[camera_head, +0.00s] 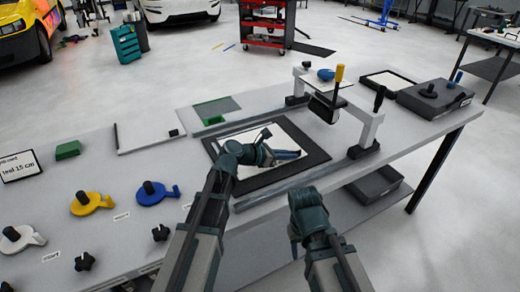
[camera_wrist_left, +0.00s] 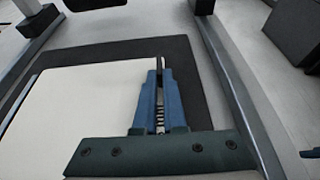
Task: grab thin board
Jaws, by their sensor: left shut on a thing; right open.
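The thin board is a white, flat sheet (camera_head: 287,135) on the dark mat (camera_head: 318,160) in the middle of the bench. It also shows in the left wrist view (camera_wrist_left: 85,100), covering the left part of the mat. My left gripper (camera_head: 291,155) is low over the board, its blue fingers (camera_wrist_left: 160,75) shut on the board's edge. The fingers and the left arm hide part of the board. My right gripper (camera_head: 294,246) is open and empty in front of the bench's front edge, apart from the board; its fingertips are mostly hidden by its wrist.
A metal rail (camera_head: 265,198) runs along the front. A dark box (camera_head: 435,98) is at the far right.

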